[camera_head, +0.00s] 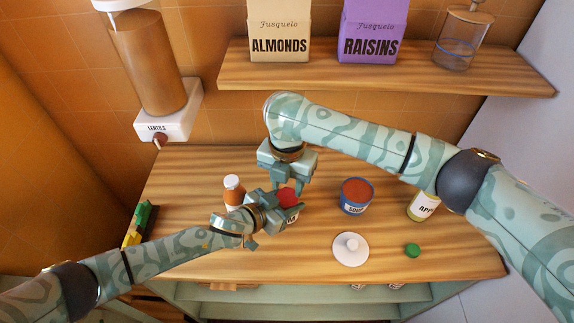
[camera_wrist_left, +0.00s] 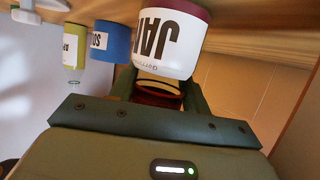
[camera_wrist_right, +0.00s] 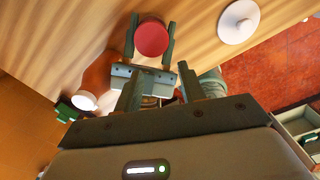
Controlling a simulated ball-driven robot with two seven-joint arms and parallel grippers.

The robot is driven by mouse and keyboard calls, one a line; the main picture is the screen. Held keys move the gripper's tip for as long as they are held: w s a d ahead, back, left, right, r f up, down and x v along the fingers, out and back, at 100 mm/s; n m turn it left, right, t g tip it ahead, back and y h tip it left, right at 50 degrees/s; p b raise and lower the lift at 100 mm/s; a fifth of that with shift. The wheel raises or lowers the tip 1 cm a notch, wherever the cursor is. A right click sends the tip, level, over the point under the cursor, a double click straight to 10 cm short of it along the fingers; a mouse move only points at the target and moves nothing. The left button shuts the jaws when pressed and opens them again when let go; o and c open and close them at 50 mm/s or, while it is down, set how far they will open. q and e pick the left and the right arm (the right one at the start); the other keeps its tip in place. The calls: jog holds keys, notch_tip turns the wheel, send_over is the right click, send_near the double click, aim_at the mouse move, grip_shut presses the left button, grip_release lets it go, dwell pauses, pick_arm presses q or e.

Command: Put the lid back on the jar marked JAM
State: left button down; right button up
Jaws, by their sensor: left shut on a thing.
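In the right wrist view the jar's crimson top (camera_wrist_right: 152,38) sits between the left fingers. My right gripper (camera_head: 290,182) is open and empty, just above and behind the jar, fingers down. A white lid with a knob (camera_head: 350,251) and a small green lid (camera_head: 412,250) lie loose on the counter.
A blue SOU... jar (camera_head: 355,204) with red-brown contents and a yellow APP... jar (camera_head: 417,212) stand to the right. A white-capped bottle (camera_head: 233,183) is close by the left gripper. The shelf (camera_head: 390,79) holds boxes above. The front counter (camera_head: 250,263) is clear.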

notch_tip(320, 180, up, 10)
jog(key=shift+r, duration=0.2)
pick_arm(q)
jog(key=c, duration=0.6)
grip_release()
jog(key=shift+s, duration=0.1)
jog(key=shift+s+a+r, duration=0.15)
jog(key=shift+a+r, duration=0.05)
jog(key=shift+a, duration=0.05)
jog(key=p+v, duration=0.2)
jog(key=v, duration=1.3)
jog(key=shift+s+a, duration=0.15)
jog(key=shift+a, duration=0.05)
pick_arm(e)
notch_tip(320, 180, up, 3)
jog(key=shift+f, duration=0.15)
